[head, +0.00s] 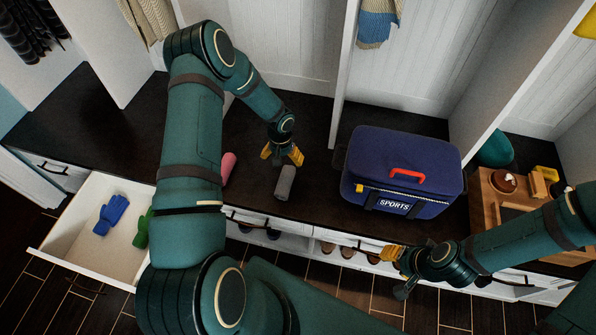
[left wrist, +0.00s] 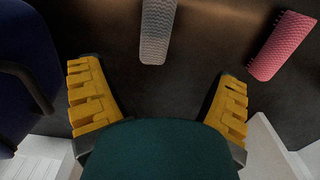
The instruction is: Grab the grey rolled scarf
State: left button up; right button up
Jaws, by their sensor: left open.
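The grey rolled scarf (head: 285,183) lies on the dark bench top in the head view. It also shows at the top of the left wrist view (left wrist: 158,30), in line with the gap between my fingers. My left gripper (head: 283,155) is open, just behind the scarf's far end in the head view. Its yellow fingers (left wrist: 157,105) are spread wide in the left wrist view with nothing between them. My right gripper (head: 396,268) is low at the right, in front of the bench; its finger opening is not clear.
A pink roll (head: 228,167) lies left of the scarf, partly behind my left arm. A blue sports bag (head: 405,172) stands to the right. A wooden tray (head: 484,215) is farther right. An open white drawer (head: 82,245) with blue gloves (head: 110,213) juts out at the left.

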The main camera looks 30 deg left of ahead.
aim_at(285, 178)
pick_arm(q)
notch_tip(285, 178, down, 8)
jog(key=shift+s+f+b, duration=0.15)
jog(key=shift+b, duration=0.7)
jog(key=shift+w+d+f+b, duration=0.15)
jog(key=shift+f+b, duration=0.2)
jog(key=shift+f, duration=1)
jog(key=shift+w+d+f+b, duration=0.15)
jog(key=shift+f+b, duration=0.2)
jog(key=shift+f, duration=1)
jog(key=shift+s, duration=0.1)
jog(key=c, duration=1.3)
